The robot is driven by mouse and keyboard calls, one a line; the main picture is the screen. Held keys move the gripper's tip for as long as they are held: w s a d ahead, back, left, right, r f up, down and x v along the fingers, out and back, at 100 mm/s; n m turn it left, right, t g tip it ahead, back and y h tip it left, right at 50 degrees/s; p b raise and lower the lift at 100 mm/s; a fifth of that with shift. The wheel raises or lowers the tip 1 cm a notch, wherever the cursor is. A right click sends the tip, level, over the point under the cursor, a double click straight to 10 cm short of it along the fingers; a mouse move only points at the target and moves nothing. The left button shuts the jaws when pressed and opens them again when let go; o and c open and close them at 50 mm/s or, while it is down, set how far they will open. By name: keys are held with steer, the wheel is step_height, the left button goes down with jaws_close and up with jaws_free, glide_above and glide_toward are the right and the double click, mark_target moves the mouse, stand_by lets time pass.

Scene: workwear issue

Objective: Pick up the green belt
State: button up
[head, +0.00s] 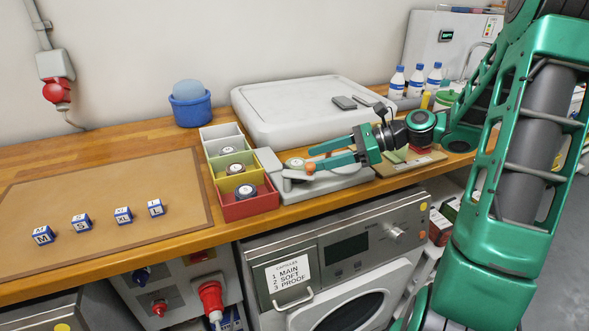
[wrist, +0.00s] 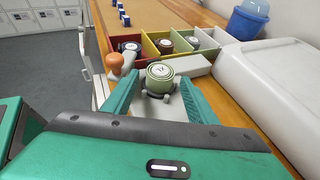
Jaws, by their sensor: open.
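The green belt is a tight roll with a pale labelled top. In the wrist view the green belt (wrist: 160,76) sits on a small holder on a grey device (wrist: 158,108), between and slightly beyond my open fingers. In the head view the belt (head: 294,162) shows at the left end of the grey device (head: 340,181), just left of my fingertips. My gripper (head: 311,159) reaches in from the right, low over the device; it also shows in the wrist view (wrist: 158,82). Its fingers stand apart, with gaps to the belt on both sides.
An orange knob (head: 310,168) stands close to the belt. Red (head: 250,208), yellow, green and white bins stand just left; the first three hold other rolled belts. A large pale lid-like box (head: 300,108) is behind. The brown mat (head: 100,200) carries several lettered cubes.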

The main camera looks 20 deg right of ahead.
mark_target(301, 163)
steer(key=shift+x, duration=3.35)
steer(key=shift+f, duration=0.1)
steer(key=c, duration=0.8)
